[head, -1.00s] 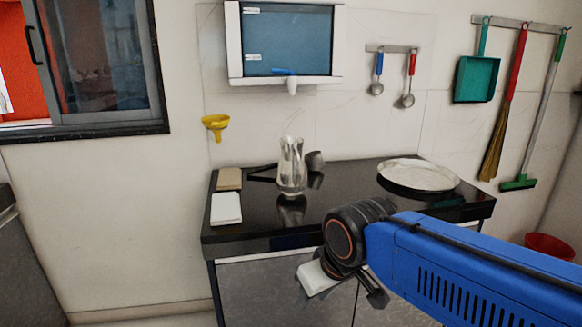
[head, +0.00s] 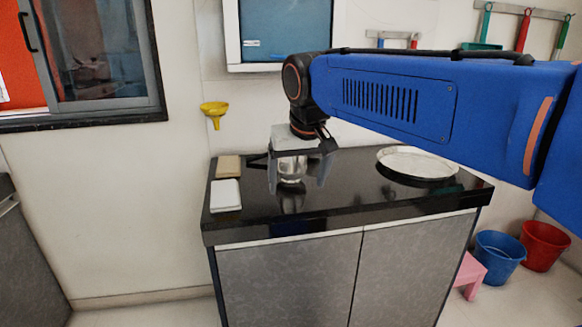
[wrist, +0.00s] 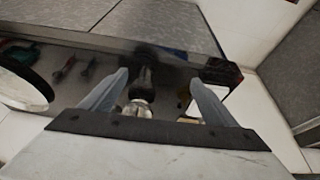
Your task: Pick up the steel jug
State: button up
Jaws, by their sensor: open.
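The steel jug (head: 291,170) stands on the black counter (head: 370,207). Its upper part is hidden behind my gripper in the head view. My gripper (head: 297,186) points down over it, open, with one finger on each side of the jug in that view. In the wrist view the jug (wrist: 139,108) shows between the spread fingers of my gripper (wrist: 159,78), closer to the left finger. I see no clear contact, and the exact depth is hard to tell.
A round tray (head: 418,165) lies on the counter to the right. A white block (head: 226,195) and a tan block (head: 229,166) lie at the left end. A yellow funnel (head: 214,110) hangs on the wall. The front of the counter is clear.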

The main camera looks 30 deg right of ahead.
jog(key=w+d+r+m+h, duration=0.1)
jog(key=w+d+r+m, duration=0.25)
jog(key=w+r, duration=0.5)
jog(key=w+d+r+m+h, duration=0.15)
jog(key=w+d+r, duration=0.25)
jog(key=w+r, duration=0.5)
jog(key=shift+g+y, duration=0.3)
jog(key=shift+y, duration=0.05)
jog(key=x, duration=1.2)
jog(key=a+x, duration=0.1)
jog(key=x, duration=0.5)
jog(key=shift+f, duration=0.45)
jog(key=shift+c, duration=0.7)
jog(key=c, duration=1.8)
jog(key=shift+r, duration=0.1)
jog(key=shift+c, duration=0.3)
